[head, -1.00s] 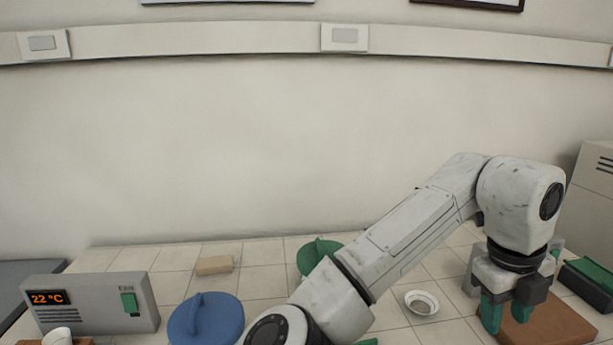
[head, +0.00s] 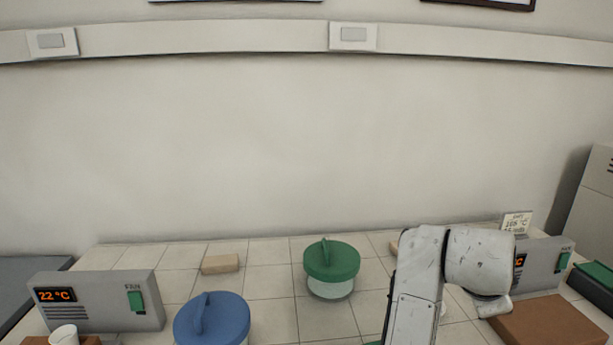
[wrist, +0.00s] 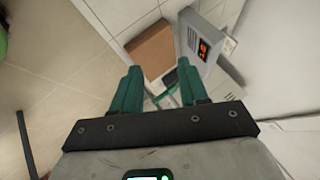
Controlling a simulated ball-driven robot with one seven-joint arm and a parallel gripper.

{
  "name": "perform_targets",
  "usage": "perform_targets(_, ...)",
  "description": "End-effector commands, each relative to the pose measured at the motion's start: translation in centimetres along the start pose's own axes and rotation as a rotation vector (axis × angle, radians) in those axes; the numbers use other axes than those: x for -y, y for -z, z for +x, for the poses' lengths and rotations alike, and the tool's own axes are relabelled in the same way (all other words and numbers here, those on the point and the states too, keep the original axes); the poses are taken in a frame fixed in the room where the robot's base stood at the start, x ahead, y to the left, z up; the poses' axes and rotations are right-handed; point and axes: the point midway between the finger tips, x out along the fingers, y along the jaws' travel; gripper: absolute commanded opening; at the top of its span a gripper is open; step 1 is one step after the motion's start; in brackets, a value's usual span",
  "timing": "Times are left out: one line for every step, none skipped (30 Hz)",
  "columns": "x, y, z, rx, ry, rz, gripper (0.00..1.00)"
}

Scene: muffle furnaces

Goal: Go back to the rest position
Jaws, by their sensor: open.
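My gripper (wrist: 157,90) shows in the wrist view with its two green fingers apart and nothing between them. In the head view my arm is folded upright at the lower right, and the gripper itself is out of sight there. Beyond the fingers in the wrist view lie a brown board (wrist: 151,48) and a grey control box (wrist: 197,52) with an orange display. The fingers are apart from both.
The brown board (head: 548,322) lies at the right.

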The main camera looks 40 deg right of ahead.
Motion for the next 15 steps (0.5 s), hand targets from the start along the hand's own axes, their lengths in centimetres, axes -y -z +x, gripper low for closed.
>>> perform_targets(-0.4, -1.1, 0.7, 0.004, 0.024, -0.144, 0.44)
perform_targets(-0.6, -1.9, 1.0, 0.013, 0.04, -0.231, 0.44)
perform_targets(-1.0, -3.0, 1.4, 0.027, 0.06, -0.345, 0.44)
perform_targets(-1.4, -3.9, 1.8, 0.039, 0.074, -0.432, 0.44)
perform_targets(-1.9, -4.8, 2.1, 0.051, 0.086, -0.519, 0.44)
perform_targets(-2.6, -6.0, 2.6, 0.071, 0.102, -0.634, 0.44)
perform_targets(-3.3, -7.0, 2.9, 0.087, 0.113, -0.721, 0.44)
perform_targets(-4.1, -8.0, 3.2, 0.106, 0.123, -0.808, 0.44)
perform_targets(-5.3, -9.4, 3.7, 0.134, 0.137, -0.924, 0.44)
perform_targets(-6.3, -10.4, 4.0, 0.157, 0.147, -1.009, 0.44)
perform_targets(-7.5, -11.3, 4.3, 0.182, 0.156, -1.094, 0.44)
perform_targets(-9.1, -12.7, 4.6, 0.218, 0.167, -1.206, 0.44)
perform_targets(-10.5, -13.6, 4.9, 0.248, 0.176, -1.29, 0.44)
perform_targets(-12.0, -14.6, 5.1, 0.281, 0.186, -1.372, 0.44)
perform_targets(-14.1, -15.8, 5.3, 0.33, 0.2, -1.48, 0.44)
